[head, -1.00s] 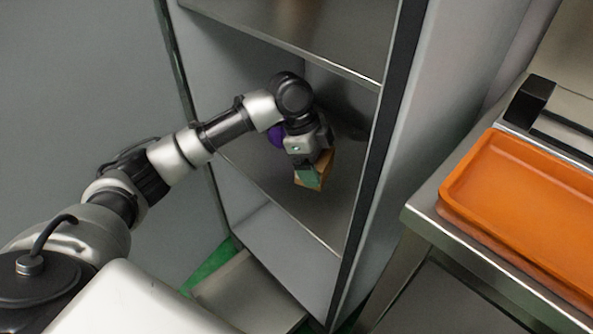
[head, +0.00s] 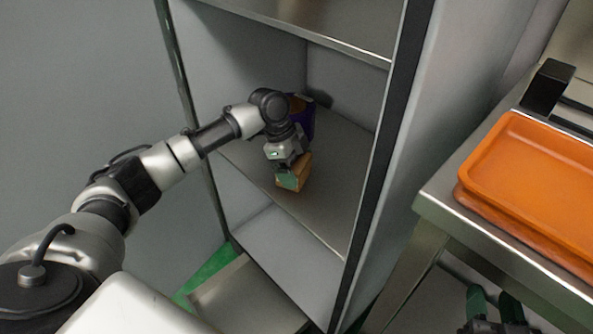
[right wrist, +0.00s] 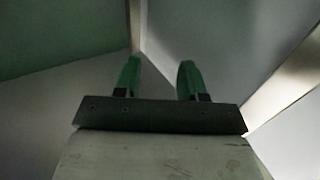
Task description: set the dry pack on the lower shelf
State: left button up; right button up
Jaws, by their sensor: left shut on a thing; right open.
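The dry pack, a small tan and brown package (head: 296,175), is in my left gripper (head: 291,172) in the head view. The left gripper is shut on it, over a metal shelf (head: 325,205) inside the tall cabinet. I cannot tell whether the pack touches the shelf. My right gripper (head: 494,308) shows at the bottom right of the head view, beside the counter. Its green fingers are apart and empty in the right wrist view (right wrist: 158,80).
A purple container (head: 303,113) with brownish contents stands behind my left wrist on the same shelf. A higher shelf (head: 345,38) is above, and a lower level (head: 285,245) is empty. An orange tray (head: 530,170) lies on the metal counter (head: 450,205) at right.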

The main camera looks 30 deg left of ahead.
pick_arm(q)
jog(key=shift+f, duration=0.2)
pick_arm(e)
jog(key=shift+r, duration=0.3)
pick_arm(q)
jog(key=o, duration=0.8)
jog(key=shift+f, duration=0.1)
pick_arm(e)
jog(key=shift+f, duration=0.15)
pick_arm(q)
jog(key=shift+r, duration=0.4)
jog(key=p+v, duration=0.2)
jog(key=v, duration=0.4)
jog(key=shift+p+v, duration=1)
jog(key=shift+v, duration=1.75)
pick_arm(e)
jog(key=s+d+f+g+h, duration=0.2)
jog(key=s+d+f+g, duration=0.1)
jog(key=s+f+g, duration=0.4)
jog(key=shift+s+d+f+m+g+h, duration=0.3)
jog(key=shift+d+f+g+h, duration=0.1)
jog(key=shift+f+g, duration=1)
